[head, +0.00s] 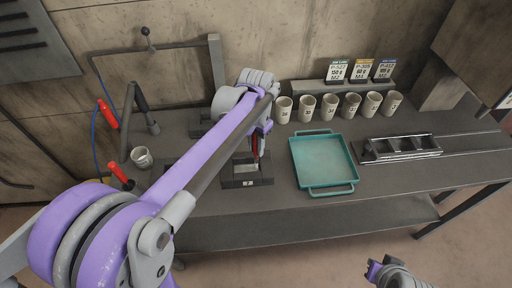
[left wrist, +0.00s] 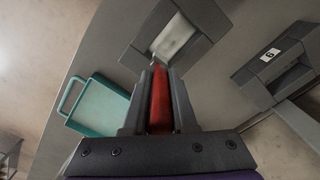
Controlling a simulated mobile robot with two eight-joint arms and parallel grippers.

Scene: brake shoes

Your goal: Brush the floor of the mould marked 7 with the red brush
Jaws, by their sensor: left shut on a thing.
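My left gripper (head: 258,152) is shut on the red brush (head: 255,145), which points down over the mould marked 7 (head: 247,183). The left wrist view shows the red brush (left wrist: 160,100) between the two dark fingers of my left gripper (left wrist: 159,80). The mould (left wrist: 205,18) lies beyond the brush tip there, a dark block with a pale cavity floor. I cannot tell whether the bristles touch that floor. My right arm's end (head: 388,272) shows at the bottom right, apart from the table; its jaws are not clear.
A mould with a number plate (left wrist: 270,55) stands nearby. A teal tray (head: 340,190) lies to the right, several cups (head: 328,107) behind it, a dark metal rack (head: 400,156) further right. A cup (head: 142,157) and red-handled tools (head: 120,172) stand left. The front right tabletop is clear.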

